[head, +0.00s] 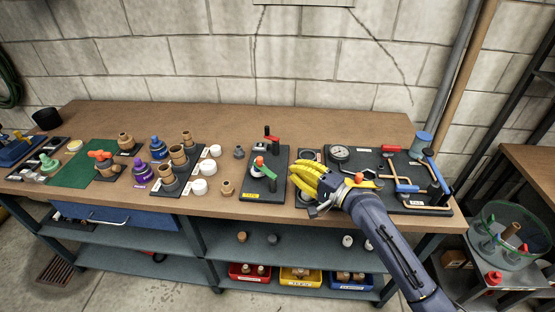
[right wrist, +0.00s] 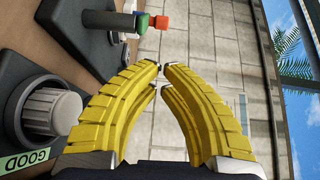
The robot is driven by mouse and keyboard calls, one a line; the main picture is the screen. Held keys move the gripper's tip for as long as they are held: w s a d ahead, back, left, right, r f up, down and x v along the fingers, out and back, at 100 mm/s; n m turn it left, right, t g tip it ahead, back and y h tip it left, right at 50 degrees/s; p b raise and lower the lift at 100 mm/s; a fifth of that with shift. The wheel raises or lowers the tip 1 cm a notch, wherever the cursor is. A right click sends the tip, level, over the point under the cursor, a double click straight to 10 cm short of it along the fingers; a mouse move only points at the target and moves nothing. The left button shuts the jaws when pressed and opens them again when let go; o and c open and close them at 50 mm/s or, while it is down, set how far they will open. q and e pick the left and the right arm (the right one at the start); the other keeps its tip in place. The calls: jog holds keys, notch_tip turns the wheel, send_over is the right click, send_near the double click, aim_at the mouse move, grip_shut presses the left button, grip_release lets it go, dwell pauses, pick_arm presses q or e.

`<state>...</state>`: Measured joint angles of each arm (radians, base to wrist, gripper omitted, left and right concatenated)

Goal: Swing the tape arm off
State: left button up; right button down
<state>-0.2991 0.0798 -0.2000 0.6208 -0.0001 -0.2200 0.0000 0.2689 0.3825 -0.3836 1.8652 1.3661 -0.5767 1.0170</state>
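A black fixture board (head: 262,188) with a yellow label lies on the workbench, left of my right gripper. It carries a dark post with a red-tipped lever (head: 271,135) and an orange and green knob (head: 259,163). I cannot tell for certain which part is the tape arm. In the right wrist view a green and red tip (right wrist: 150,22) shows at the top, beyond the fingers and apart from them. My right gripper (head: 293,176) has yellow fingers; in the right wrist view its fingertips (right wrist: 161,76) meet with nothing between them. My left gripper is out of view.
A gauge (head: 339,153) and blue-handled tools (head: 405,186) sit on a dark board behind and right of my right arm. Brown fittings (head: 178,155) and white caps (head: 208,167) stand to the left. A grey knob (right wrist: 52,111) is close by the fingers.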

aim_at(263, 170)
jog(key=x, duration=0.9)
jog(key=shift+w+a, duration=0.3)
